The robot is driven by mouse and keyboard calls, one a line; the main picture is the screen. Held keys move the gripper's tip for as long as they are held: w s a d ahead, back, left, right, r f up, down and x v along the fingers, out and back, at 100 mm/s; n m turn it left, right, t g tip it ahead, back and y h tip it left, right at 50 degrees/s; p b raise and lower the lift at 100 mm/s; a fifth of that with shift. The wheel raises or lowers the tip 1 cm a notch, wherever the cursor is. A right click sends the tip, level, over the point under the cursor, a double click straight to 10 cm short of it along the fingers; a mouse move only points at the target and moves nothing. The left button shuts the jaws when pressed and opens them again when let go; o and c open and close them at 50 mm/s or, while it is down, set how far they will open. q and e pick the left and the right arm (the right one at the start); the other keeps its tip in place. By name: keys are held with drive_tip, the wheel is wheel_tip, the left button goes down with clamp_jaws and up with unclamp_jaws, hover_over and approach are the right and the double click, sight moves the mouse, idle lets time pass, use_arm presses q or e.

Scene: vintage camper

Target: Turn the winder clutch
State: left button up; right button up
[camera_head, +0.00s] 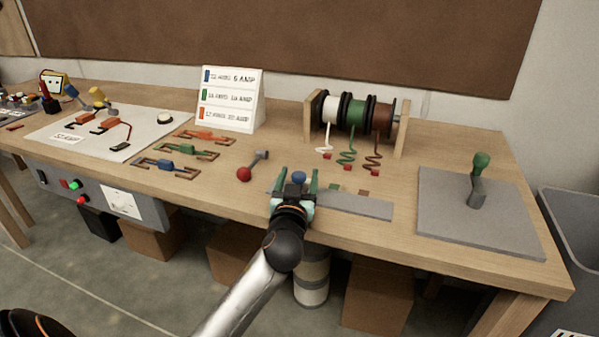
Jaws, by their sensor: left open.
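My left gripper (298,180) is at the front edge of the bench, its two green fingers apart. A blue knob (299,177) shows between the fingers, over the left part of a flat grey strip (355,205); I cannot tell whether they touch it. No part is labelled as the winder clutch. A grey crank with a green handle (480,163) stands on a grey plate (500,225) at the right. My right gripper is not in view.
A wooden rack (309,115) of white, green and brown wire spools stands behind the gripper. A fuse chart (229,98) stands at the back. Coloured fuse pieces (166,167) lie left, beside a white board (95,140). A grey bin (575,230) is at the far right.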

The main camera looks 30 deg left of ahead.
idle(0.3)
use_arm(q)
clamp_jaws()
idle(0.5)
idle(0.8)
